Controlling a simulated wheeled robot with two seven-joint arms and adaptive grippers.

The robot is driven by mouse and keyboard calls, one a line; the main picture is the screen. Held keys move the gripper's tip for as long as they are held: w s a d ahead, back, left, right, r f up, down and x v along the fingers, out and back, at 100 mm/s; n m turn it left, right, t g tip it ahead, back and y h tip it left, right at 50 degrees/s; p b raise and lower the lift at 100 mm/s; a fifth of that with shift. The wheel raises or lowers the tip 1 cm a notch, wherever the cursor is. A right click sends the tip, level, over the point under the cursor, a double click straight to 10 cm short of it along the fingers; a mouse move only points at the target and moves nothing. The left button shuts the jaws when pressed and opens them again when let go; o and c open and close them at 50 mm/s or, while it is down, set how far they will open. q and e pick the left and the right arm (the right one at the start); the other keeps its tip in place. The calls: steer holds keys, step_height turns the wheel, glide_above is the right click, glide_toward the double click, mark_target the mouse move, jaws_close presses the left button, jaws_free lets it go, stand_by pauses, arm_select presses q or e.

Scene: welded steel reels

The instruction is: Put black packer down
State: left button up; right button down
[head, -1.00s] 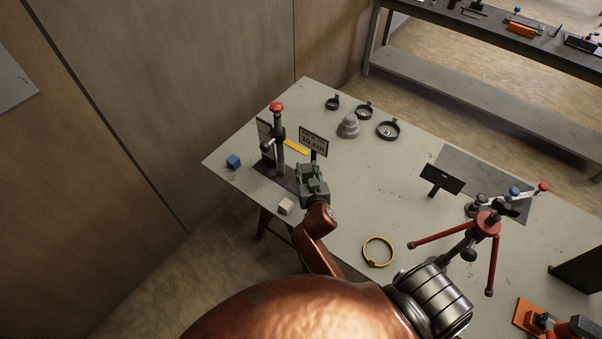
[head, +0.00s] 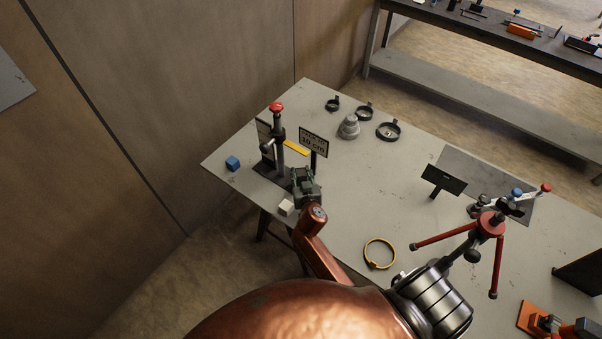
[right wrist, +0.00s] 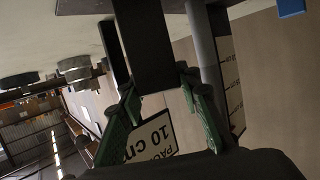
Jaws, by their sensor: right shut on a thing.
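The black packer (right wrist: 146,45) is a dark block between the green fingers of my right gripper (right wrist: 158,85) in the right wrist view. My right gripper (head: 303,178) is shut on it, low over the near left part of the table, beside the stand with the red knob (head: 277,107). In the head view the gripper hides the packer. I cannot tell whether the packer touches the surface below. A sign (head: 314,143) stands just behind the gripper; in the right wrist view the sign (right wrist: 140,140) reads 10 cm. My left gripper is not in view.
A blue cube (head: 233,163) and a white cube (head: 286,207) lie close by on the table (head: 345,195). A yellow bar (head: 296,148) is by the stand. A yellow ring (head: 379,253) and a red tripod (head: 490,223) are to the right. The table's middle is clear.

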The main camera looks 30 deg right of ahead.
steer(key=shift+f+b, duration=0.3)
steer(key=shift+b, duration=0.05)
steer(key=c, duration=1.4)
jaws_free()
steer(key=shift+c, duration=0.2)
steer(key=shift+r+p, duration=0.5)
steer(key=v, duration=0.7)
steer(key=shift+s, duration=0.25)
steer(key=shift+s+f, duration=0.1)
